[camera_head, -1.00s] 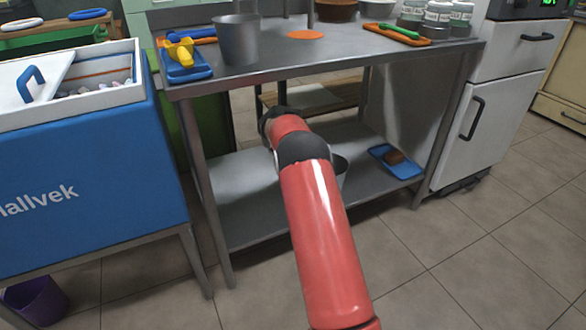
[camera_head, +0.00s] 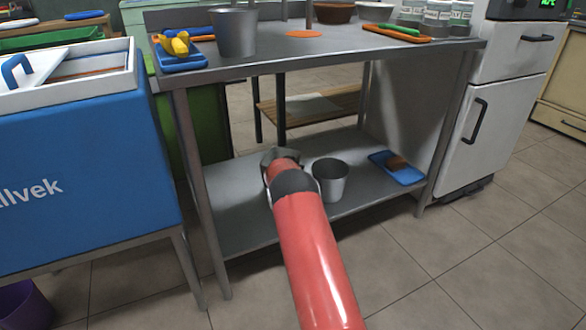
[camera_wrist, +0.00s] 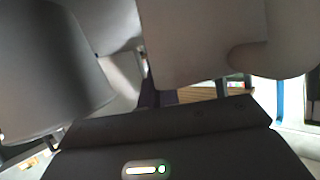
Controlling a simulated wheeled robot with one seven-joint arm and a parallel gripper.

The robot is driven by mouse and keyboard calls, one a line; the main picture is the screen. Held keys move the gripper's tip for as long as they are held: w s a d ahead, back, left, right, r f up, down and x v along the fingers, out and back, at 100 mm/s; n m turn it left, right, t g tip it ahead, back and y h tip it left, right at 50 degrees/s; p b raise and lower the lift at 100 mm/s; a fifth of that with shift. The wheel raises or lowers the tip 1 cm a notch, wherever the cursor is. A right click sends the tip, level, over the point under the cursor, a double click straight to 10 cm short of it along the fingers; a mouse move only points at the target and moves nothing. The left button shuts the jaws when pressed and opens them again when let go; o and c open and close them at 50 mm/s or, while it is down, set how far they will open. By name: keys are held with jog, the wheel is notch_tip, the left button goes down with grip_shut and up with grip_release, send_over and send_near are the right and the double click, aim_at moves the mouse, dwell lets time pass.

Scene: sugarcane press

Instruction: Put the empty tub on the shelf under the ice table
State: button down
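A plain grey metal tub (camera_head: 331,182) stands upright on the lower shelf (camera_head: 240,215) of the steel table (camera_head: 265,62). No contents show in it. A second grey tub (camera_head: 234,34) stands on the tabletop at the left. My gripper (camera_head: 280,155) is under the tabletop, over the lower shelf, left of the first tub. My red arm mostly hides it there. In the wrist view, large blurred grey shapes fill the area ahead of the dark gripper body; I cannot tell what they are or whether the fingers are open.
A blue tray (camera_head: 397,168) with a brown object lies on the shelf's right. A blue chest (camera_head: 75,165) stands left of the table, with a purple bucket (camera_head: 25,305) below. A white cabinet (camera_head: 490,120) stands at the right. Table legs bound the shelf opening.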

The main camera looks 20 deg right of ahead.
jog(key=c, duration=2.1)
grip_release()
jog(key=shift+f, duration=0.1)
jog(key=o, duration=0.5)
jog(key=shift+c, duration=0.2)
